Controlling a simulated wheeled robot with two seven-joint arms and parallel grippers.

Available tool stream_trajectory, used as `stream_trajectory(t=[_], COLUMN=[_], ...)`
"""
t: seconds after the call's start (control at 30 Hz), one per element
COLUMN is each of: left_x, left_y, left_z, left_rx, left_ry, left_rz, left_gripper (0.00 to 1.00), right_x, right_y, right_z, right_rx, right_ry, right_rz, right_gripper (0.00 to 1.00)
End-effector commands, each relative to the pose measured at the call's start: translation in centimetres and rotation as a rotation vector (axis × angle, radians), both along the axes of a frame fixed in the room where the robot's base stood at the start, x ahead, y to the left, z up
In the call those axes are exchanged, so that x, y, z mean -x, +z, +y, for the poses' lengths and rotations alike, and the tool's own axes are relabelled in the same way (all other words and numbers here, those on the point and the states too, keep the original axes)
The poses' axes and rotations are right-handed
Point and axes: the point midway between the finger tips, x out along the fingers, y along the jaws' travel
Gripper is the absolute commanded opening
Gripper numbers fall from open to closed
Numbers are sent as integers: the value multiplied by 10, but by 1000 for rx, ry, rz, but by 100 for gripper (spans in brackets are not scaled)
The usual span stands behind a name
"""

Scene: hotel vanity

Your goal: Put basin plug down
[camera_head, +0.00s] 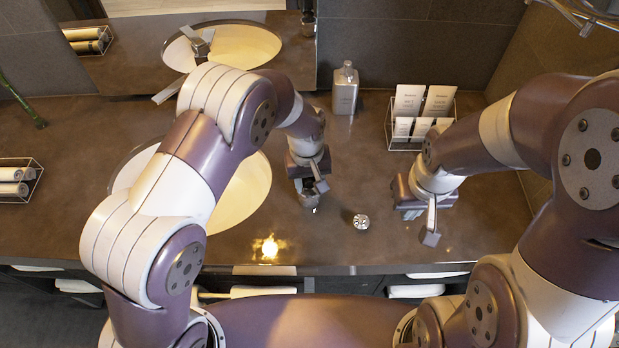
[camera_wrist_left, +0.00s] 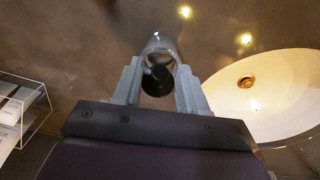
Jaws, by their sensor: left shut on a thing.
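My left gripper (camera_head: 315,186) is over the counter, just right of the basin. It is shut on a small metallic piece with a dark round end, which I take to be the basin plug (camera_head: 309,203). In the left wrist view the plug (camera_wrist_left: 157,78) sits between both fingertips of the left gripper (camera_wrist_left: 158,88). I cannot tell whether it touches the counter. My right gripper (camera_head: 430,232) is over the counter further right, with nothing visible in it. Its finger gap is hard to make out.
The cream basin (camera_head: 243,195) is partly hidden by my left arm. A small silver knob-like piece (camera_head: 361,221) stands on the counter between the grippers. A grey bottle (camera_head: 345,90) and a card rack (camera_head: 420,118) stand behind. A rolled-towel rack (camera_head: 17,178) is at left.

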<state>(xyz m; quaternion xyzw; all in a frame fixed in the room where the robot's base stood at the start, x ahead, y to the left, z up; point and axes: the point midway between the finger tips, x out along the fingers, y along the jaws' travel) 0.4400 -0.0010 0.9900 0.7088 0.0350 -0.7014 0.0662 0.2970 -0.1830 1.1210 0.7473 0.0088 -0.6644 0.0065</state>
Motion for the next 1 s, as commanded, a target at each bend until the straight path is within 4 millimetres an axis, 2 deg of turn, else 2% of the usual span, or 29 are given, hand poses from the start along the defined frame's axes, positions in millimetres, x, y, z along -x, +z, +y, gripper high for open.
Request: stream_trajectory(t=[0.5,0.53,0.6,0.87,1.0], left_x=[0,0,0,0,0], left_y=[-12,-12,-12,-10,7], left_z=[0,0,0,0,0], left_rx=[0,0,0,0,2], left_ry=[0,0,0,0,0], left_rz=[-1,0,0,0,-2], left_gripper=[7,52,68,68,68], right_x=[0,0,0,0,0], right_y=[-7,-7,-7,-6,1], right_z=[0,0,0,0,0], right_rx=[0,0,0,0,0], right_ry=[0,0,0,0,0], right_rz=[0,0,0,0,-1], right_gripper=[0,0,0,0,0])
